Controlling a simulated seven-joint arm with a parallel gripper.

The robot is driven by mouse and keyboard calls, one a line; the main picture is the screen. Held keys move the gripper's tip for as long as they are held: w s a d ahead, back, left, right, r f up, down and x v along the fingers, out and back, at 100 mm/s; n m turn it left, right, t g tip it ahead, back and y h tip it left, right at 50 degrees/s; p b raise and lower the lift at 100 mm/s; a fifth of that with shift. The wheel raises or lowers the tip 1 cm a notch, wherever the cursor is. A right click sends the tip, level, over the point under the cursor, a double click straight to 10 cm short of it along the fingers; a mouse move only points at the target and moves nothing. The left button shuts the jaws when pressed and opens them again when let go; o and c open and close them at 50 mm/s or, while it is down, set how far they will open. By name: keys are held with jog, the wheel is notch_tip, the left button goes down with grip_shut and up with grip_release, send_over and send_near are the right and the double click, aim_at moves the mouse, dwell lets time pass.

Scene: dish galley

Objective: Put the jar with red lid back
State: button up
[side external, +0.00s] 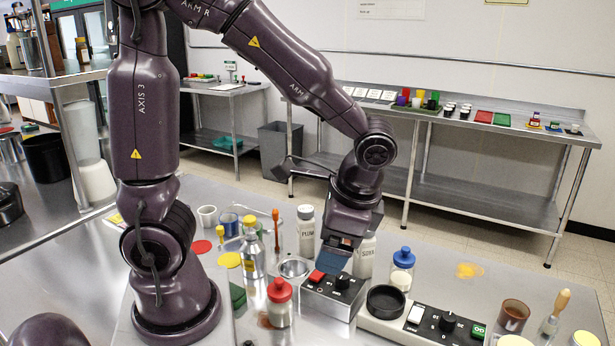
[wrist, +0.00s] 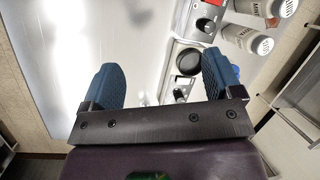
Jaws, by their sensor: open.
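The jar with the red lid (side external: 279,303) stands upright on the steel bench in the side external view, left of the black-topped control box. It has a clear or pale body. I do not make it out in the wrist view. My gripper (side external: 335,263) points down over the control box (side external: 334,294), to the right of the jar and apart from it. In the wrist view my gripper (wrist: 161,75) shows two blue fingers spread wide with nothing held between them. The far finger is mostly hidden in the side view.
A blue-lidded jar (side external: 402,270) and a black round dish (side external: 385,301) stand right of the gripper. White bottles (side external: 306,231) stand behind. A metal bowl (side external: 293,268) and yellow-capped bottle (side external: 252,256) are near the jar.

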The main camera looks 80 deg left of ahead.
jog(key=s+r+n+t+h, duration=0.3)
jog(key=r+t, duration=0.3)
jog(key=r, duration=0.3)
jog(key=shift+s+d+r+n+t, duration=0.15)
jog(key=shift+s+r+n+t, duration=0.1)
jog(key=shift+n+t, duration=0.15)
jog(key=shift+o, duration=0.4)
jog(key=shift+s+r+t, duration=0.25)
jog(key=shift+r+t, duration=0.15)
jog(key=shift+r, duration=0.1)
jog(key=n+g+h, duration=0.5)
jog(key=n+g, duration=0.1)
jog(key=n, duration=1.2)
send_near(279, 279)
jog(key=x, duration=0.8)
jog(key=a+x, duration=0.1)
jog(key=x, duration=0.4)
jog(key=shift+f, duration=0.25)
